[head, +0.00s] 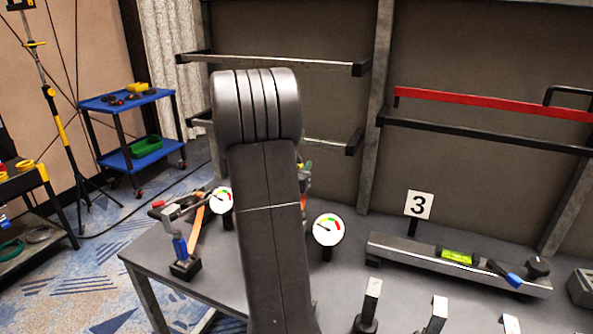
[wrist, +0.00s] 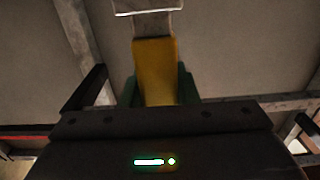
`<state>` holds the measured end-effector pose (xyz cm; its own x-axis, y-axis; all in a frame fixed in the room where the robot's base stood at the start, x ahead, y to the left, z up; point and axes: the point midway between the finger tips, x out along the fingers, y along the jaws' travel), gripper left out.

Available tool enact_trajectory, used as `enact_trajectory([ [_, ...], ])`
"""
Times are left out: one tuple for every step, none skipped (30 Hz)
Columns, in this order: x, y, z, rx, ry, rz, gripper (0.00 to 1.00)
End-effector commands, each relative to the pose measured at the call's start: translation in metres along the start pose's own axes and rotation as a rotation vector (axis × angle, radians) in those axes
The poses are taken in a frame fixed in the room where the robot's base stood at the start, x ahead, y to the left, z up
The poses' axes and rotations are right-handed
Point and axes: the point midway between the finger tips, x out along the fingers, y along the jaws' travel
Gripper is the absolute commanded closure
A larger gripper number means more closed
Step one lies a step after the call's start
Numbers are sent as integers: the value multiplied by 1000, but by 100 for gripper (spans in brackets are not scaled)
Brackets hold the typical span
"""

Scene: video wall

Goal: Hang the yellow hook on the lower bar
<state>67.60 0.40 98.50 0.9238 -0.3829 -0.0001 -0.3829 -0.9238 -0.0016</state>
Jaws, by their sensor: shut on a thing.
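The yellow hook (wrist: 154,60) stands upright in the middle of the wrist view, between the green fingers of my gripper (wrist: 158,92). My gripper is shut on it. A grey part and a pale-edged piece show above the yellow part; I cannot tell whether they belong to the hook. In the head view my own arm hides the gripper and the hook. The lower bar (head: 327,143) at the left of the wall shows on both sides of my arm, its middle hidden. Whether the hook touches a bar cannot be told.
An upper bar (head: 285,60) runs above the lower one. A red bar (head: 480,103) and a black bar (head: 490,133) are at the right.

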Motion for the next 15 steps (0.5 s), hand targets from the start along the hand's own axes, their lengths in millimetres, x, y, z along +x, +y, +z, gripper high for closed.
enact_trajectory([
  [4,1,0,0,1,2,100],
  [7,1,0,0,1,2,100],
  [10,0,0,0,1,1,100],
  [12,0,0,-1,1,1,100],
  [15,0,0,-1,1,0,100],
  [18,0,0,-1,1,0,100],
  [20,0,0,-1,1,0,100],
  [23,0,-1,-1,1,1,100],
  [26,1,-1,0,2,1,100],
  [29,1,-1,0,2,1,100],
  [31,1,-1,-1,1,1,100],
  [34,0,0,-1,1,0,100],
  [36,0,0,-1,1,0,100],
  [39,0,0,0,1,0,100],
  [42,0,0,0,1,0,100],
])
